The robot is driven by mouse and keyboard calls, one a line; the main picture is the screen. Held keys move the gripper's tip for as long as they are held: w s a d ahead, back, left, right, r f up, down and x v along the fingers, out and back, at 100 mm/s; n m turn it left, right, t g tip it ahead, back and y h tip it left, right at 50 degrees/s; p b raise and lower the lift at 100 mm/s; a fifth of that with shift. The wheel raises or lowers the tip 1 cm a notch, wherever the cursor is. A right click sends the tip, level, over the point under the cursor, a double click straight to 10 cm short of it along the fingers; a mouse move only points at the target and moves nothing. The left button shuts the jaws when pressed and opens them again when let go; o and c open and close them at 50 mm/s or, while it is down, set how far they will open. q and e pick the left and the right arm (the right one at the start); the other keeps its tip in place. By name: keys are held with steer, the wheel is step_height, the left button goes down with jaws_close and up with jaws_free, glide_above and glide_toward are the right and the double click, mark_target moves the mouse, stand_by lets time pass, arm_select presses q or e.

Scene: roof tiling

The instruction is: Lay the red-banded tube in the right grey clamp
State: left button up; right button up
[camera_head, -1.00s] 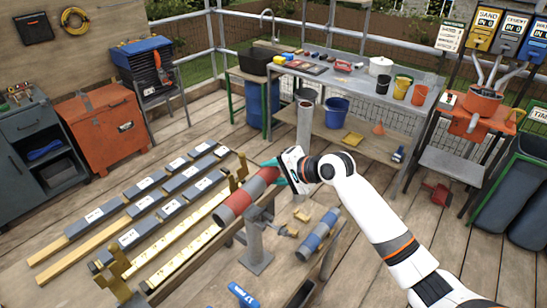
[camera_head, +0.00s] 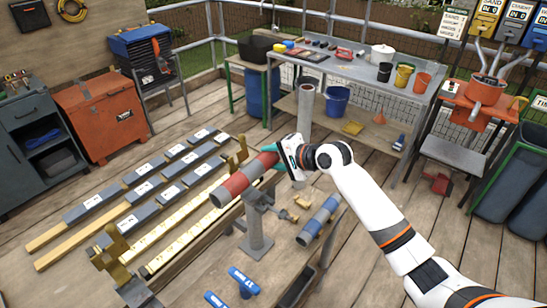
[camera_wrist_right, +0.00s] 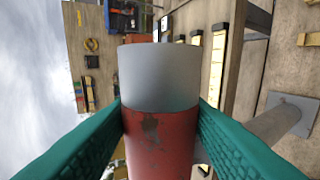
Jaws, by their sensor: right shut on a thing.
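The red-banded tube (camera_head: 235,184), grey with red bands, is held slanting above the workbench in the head view. My right gripper (camera_head: 278,158) is shut on its far right end. In the right wrist view, the two green fingers (camera_wrist_right: 160,118) grip a red band (camera_wrist_right: 160,143), with a grey section beyond. A grey clamp stand (camera_head: 257,222) rises below the tube's middle. The tube partly covers the clamp's top, so I cannot tell whether they touch. A second grey fitting (camera_head: 138,292) shows at the bottom edge. My left gripper is out of view.
A blue-banded tube (camera_head: 318,220) lies on the bench right of the stand. Brass brackets stand at the near left (camera_head: 112,248) and far side (camera_head: 238,152). Blue-handled tools (camera_head: 243,281) lie in front. Labelled grey bars (camera_head: 145,188) lie on the left.

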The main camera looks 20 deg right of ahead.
steer(key=shift+f+b, duration=1.15)
steer(key=shift+b, duration=0.1)
steer(key=shift+f+b, duration=0.35)
steer(key=shift+f, duration=1.4)
steer(key=o, duration=1.3)
steer(key=shift+o, duration=0.2)
steer(key=shift+f, duration=0.1)
steer(key=b+v, duration=0.2)
steer(key=v, duration=1)
steer(key=shift+b, duration=0.35)
